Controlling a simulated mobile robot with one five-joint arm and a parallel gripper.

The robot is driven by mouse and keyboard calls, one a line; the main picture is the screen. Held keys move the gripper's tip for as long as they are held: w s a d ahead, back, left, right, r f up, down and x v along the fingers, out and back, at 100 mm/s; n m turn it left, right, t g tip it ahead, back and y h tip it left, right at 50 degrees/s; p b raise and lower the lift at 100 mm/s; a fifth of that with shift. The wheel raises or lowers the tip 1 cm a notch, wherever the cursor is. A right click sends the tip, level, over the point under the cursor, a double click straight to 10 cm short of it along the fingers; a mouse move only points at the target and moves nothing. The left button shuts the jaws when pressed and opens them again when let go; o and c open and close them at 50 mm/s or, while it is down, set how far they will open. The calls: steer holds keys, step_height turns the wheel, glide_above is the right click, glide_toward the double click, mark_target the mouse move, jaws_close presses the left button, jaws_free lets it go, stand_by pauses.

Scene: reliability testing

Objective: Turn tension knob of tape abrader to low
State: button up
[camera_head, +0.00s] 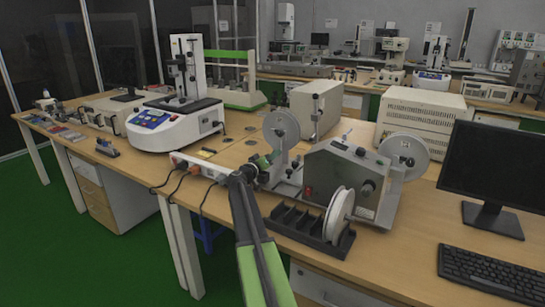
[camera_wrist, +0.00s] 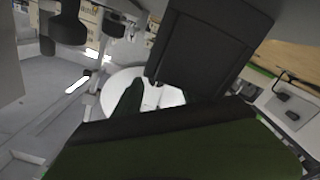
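The tape abrader (camera_head: 335,180) is a grey box on the wooden bench in the head view, with pale reels on both sides (camera_head: 282,130) and in front. Its slanted face has a blue display, a dark round knob (camera_head: 367,187), another small dark knob (camera_head: 360,152) and a red button. I cannot tell which is the tension knob. My gripper (camera_head: 262,163) is left of the abrader's face, below the left reel, and appears apart from the knobs. The wrist view shows dark jaw parts, a pale disc (camera_wrist: 119,82) and a black knob-like part (camera_wrist: 68,28). Jaw opening is unclear.
A black slotted rack (camera_head: 300,225) and a white reel (camera_head: 340,213) stand before the abrader. A power strip (camera_head: 195,165) with cables lies to its left. A monitor (camera_head: 500,165) and keyboard (camera_head: 492,272) are at right. A white box instrument (camera_head: 315,108) stands behind.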

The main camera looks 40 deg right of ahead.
steer(key=shift+s+a, duration=0.2)
steer(key=shift+a, duration=0.1)
steer(key=v, duration=1.7)
steer(key=shift+w+d, duration=0.1)
steer(key=shift+w, duration=0.05)
